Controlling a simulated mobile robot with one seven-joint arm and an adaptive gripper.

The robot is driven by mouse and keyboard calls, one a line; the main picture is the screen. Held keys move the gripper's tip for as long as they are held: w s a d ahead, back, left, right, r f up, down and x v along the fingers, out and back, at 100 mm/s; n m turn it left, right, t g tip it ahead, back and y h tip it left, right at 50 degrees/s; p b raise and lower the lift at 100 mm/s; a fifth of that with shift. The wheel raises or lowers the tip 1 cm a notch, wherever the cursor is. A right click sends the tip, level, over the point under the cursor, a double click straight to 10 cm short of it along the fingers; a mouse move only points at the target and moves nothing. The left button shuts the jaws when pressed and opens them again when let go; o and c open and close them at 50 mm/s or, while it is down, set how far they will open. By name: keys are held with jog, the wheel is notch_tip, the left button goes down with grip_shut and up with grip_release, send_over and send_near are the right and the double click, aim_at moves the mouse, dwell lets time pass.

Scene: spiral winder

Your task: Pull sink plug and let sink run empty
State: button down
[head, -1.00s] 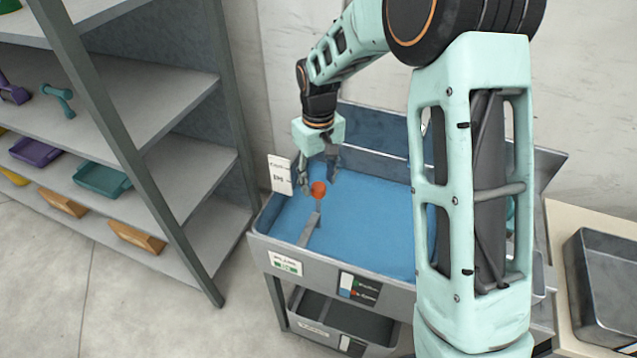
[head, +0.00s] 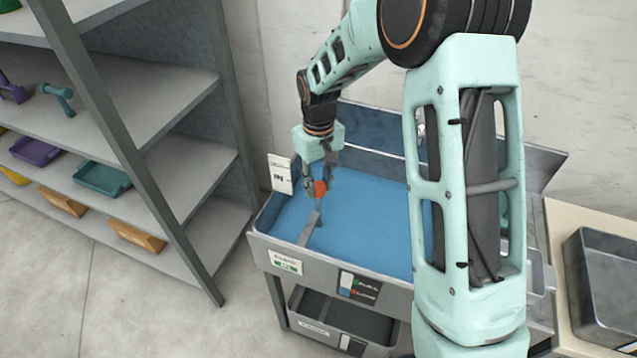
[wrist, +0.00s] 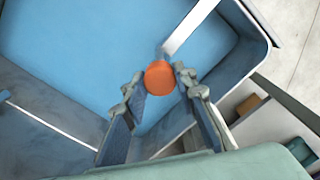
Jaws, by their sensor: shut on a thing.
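The sink (head: 257,218) is a grey basin with a blue inside, seen in the head view. An orange round knob (head: 320,188) is near its left end, above a flat grey bar (head: 309,229). My gripper (head: 319,182) points down over the sink with its fingers on both sides of the knob, shut on it. In the wrist view the orange knob (wrist: 159,78) sits between the fingertips, and the pale bar (wrist: 190,27) runs from it to the sink's rim. I cannot see the plug itself or the drain.
A white label card (head: 281,174) stands at the sink's left rim, close to my gripper. A grey shelf unit (head: 165,165) with coloured trays is on the left. A metal tray (head: 603,285) rests on a pale table at right. A lower bin (head: 340,318) sits beneath the sink.

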notch_tip(320, 180, up, 5)
jog(key=p, duration=0.2)
jog(key=shift+p, duration=0.3)
jog(key=shift+w, duration=0.15)
jog(key=c, duration=1.7)
grip_release()
jog(key=shift+r, duration=0.1)
jog(key=shift+o, duration=0.8)
notch_tip(320, 180, up, 12)
